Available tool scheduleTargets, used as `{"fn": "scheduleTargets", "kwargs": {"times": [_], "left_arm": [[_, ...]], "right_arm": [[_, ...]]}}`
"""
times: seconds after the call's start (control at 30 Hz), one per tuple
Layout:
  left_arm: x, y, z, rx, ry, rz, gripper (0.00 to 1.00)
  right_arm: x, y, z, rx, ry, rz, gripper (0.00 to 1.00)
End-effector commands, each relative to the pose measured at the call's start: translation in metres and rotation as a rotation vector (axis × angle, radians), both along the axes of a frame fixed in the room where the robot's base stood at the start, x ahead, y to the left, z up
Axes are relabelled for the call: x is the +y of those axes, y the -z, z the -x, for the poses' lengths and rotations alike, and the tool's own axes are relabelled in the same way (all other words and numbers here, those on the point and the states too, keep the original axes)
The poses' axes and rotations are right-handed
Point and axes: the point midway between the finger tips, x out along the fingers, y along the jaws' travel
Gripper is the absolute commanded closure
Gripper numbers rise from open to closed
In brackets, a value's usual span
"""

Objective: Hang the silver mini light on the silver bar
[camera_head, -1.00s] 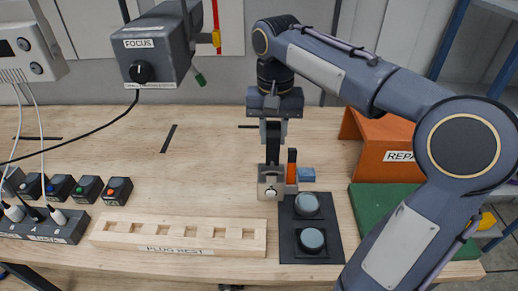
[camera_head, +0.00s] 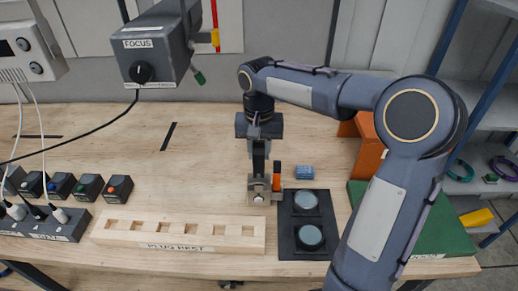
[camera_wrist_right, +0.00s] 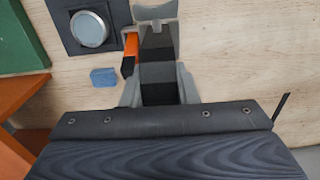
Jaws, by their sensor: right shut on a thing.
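My right gripper (camera_head: 259,178) points down over the table, right of centre in the head view. It is shut on a small silver block-like thing with a round front, which looks like the silver mini light (camera_head: 258,191). Its silver top shows between the fingers in the right wrist view (camera_wrist_right: 155,12). An upright orange piece (camera_head: 277,178) is close beside it; I cannot tell if it is joined to the light. The fingers partly hide the light. I cannot make out the silver bar. My left gripper is out of view.
The wooden plug rest (camera_head: 180,247) is left of the gripper. A black plate (camera_head: 284,240) with two round pads is to its right, with a blue block (camera_head: 304,172) behind. The grey focus box (camera_head: 152,55) hangs at upper left. The table's middle is clear.

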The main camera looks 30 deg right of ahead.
Motion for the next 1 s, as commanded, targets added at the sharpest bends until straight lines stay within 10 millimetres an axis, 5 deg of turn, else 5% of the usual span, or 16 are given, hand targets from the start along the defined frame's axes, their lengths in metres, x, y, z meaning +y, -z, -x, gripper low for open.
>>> {"fn": "scheduleTargets", "kwargs": {"times": [0.27,0.3,0.43,0.8,1.0], "left_arm": [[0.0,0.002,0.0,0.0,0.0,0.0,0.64],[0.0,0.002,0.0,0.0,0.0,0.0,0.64],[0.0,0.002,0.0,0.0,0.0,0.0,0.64],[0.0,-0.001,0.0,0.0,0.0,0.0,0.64],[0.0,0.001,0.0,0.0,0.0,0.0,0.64]], "right_arm": [[0.0,0.002,-0.001,-0.004,-0.001,0.0,1.0],[0.0,0.003,0.0,0.0,-0.001,0.0,0.69],[0.0,0.002,0.0,0.0,-0.001,0.0,0.52],[0.0,-0.003,-0.001,-0.002,0.0,0.0,0.51],[0.0,-0.036,-0.001,-0.007,-0.001,0.001,0.51]]}}
